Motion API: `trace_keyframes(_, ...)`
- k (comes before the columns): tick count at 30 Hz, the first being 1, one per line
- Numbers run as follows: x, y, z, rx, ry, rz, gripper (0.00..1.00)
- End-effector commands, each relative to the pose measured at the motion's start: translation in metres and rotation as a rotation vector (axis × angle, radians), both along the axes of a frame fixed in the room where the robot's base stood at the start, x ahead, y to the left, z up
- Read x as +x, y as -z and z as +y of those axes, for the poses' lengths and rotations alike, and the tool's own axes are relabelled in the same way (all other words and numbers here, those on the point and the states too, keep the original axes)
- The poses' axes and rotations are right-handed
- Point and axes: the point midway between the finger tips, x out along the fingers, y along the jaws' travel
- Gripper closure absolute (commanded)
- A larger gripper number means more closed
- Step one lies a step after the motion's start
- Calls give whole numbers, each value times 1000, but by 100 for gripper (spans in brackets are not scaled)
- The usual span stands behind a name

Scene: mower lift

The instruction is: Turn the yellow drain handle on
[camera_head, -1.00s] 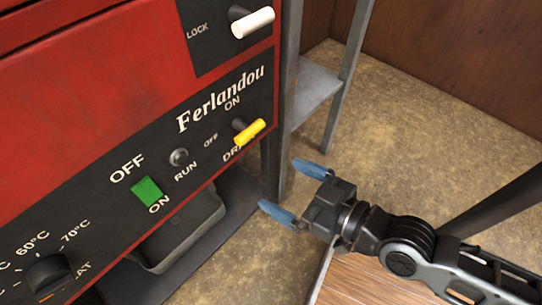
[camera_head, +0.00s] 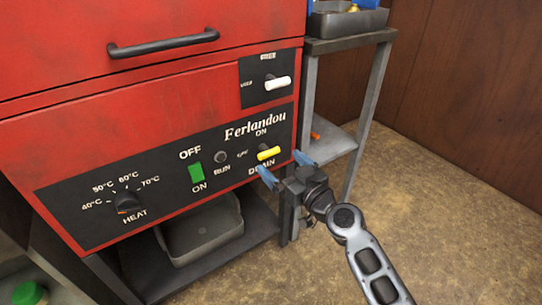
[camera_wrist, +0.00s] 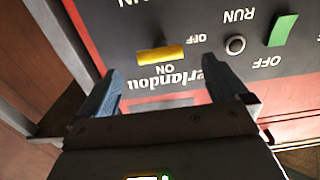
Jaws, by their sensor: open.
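The yellow drain handle (camera_head: 268,153) is on the black control panel of the red machine, between the ON and DRAIN labels. It points out to the right and looks roughly level. My gripper (camera_head: 284,166) is open and empty, just below and to the right of the handle, with blue fingertips towards the panel. In the wrist view the yellow handle (camera_wrist: 161,54) appears beyond and between the two blue fingers (camera_wrist: 165,88). The fingers look apart from it. The panel is upside down in that view.
A green switch (camera_head: 196,173), RUN button (camera_head: 220,157) and heat knob (camera_head: 128,203) are to the left. A grey metal stand (camera_head: 345,47) is close on the right. A grey bin (camera_head: 203,235) sits below. The floor at right is clear.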

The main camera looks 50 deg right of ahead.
Motion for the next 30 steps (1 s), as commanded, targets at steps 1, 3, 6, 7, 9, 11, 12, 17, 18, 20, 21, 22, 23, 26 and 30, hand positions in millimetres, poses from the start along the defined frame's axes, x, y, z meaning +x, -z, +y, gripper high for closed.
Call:
trace_keyframes(1, 8, -3, -2, -1, 0, -2, 0)
trace_keyframes(3, 19, -3, -6, -1, 0, -2, 0)
trace_keyframes(6, 34, -2, -10, 0, -1, -1, 0)
trace_keyframes(7, 38, -2, -11, 0, -1, -1, 0)
trace_keyframes(9, 46, -2, -13, 0, 0, 0, 0)
trace_keyframes(11, 52, -2, -15, 0, 0, -1, 0)
trace_keyframes(12, 55, -1, -15, 0, -1, 0, 0)
trace_keyframes(17, 61, -1, -17, 0, -1, 0, 0)
trace_keyframes(18, 61, 0, -17, 0, -1, 0, 0)
trace_keyframes(20, 61, 0, -17, 0, 0, 0, 0)
trace_keyframes(21, 61, 0, -17, 0, -1, 0, 0)
trace_keyframes(22, 61, 0, -17, 0, -1, 0, 0)
trace_keyframes(23, 61, 0, -17, 0, -1, 0, 0)
trace_keyframes(26, 60, 0, -17, 0, -1, 0, 8)
trace_keyframes(30, 60, 0, -17, 0, -1, 1, 21)
